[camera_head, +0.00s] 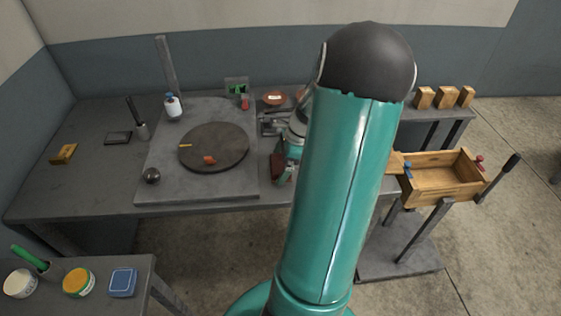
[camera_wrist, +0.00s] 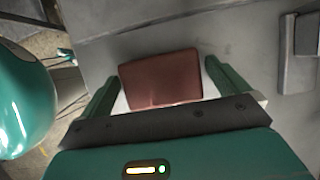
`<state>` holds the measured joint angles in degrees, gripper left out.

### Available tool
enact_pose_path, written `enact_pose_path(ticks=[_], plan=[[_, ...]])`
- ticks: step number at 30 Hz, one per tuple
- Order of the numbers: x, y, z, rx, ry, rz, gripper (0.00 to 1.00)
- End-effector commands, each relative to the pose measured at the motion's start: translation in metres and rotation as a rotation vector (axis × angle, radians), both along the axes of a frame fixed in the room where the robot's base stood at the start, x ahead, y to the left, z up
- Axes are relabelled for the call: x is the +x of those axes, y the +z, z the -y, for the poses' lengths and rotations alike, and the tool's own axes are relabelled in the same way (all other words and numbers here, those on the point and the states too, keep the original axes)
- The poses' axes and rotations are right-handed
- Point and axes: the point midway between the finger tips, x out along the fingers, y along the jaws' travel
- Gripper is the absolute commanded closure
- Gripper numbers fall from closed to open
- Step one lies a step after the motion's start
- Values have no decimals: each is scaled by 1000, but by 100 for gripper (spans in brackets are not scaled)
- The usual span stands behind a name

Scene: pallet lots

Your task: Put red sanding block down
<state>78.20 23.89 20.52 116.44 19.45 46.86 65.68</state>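The red sanding block (camera_wrist: 161,80) is a flat, dull red-brown rectangle in the wrist view, between my two green fingers. My gripper (camera_wrist: 160,72) is open, with pale narrow gaps between fingers and block. The left finger is very near the block's left edge; the right gap is clearer. In the head view the block (camera_head: 277,168) shows dark red beside my gripper (camera_head: 285,176), near the front edge of the grey workbench (camera_head: 100,195). My arm hides part of this area. I cannot tell whether the block rests fully on the bench.
A dark round turntable (camera_head: 225,138) sits on a grey slab left of my gripper. A grey metal fixture (camera_head: 272,125) stands just behind. A wooden drawer box (camera_head: 440,185) is at the right. A dark ball (camera_head: 151,175) and a white bottle (camera_head: 173,107) are on the left.

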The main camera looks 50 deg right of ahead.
Motion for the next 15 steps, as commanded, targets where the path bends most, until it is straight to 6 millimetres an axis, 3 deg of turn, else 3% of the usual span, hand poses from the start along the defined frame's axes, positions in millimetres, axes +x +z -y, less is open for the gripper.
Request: enact_pose_path(ticks=[8,15], plan=[[-1,8,2,-2,1,0,0],[-14,50,13,-5,-1,2,0]])
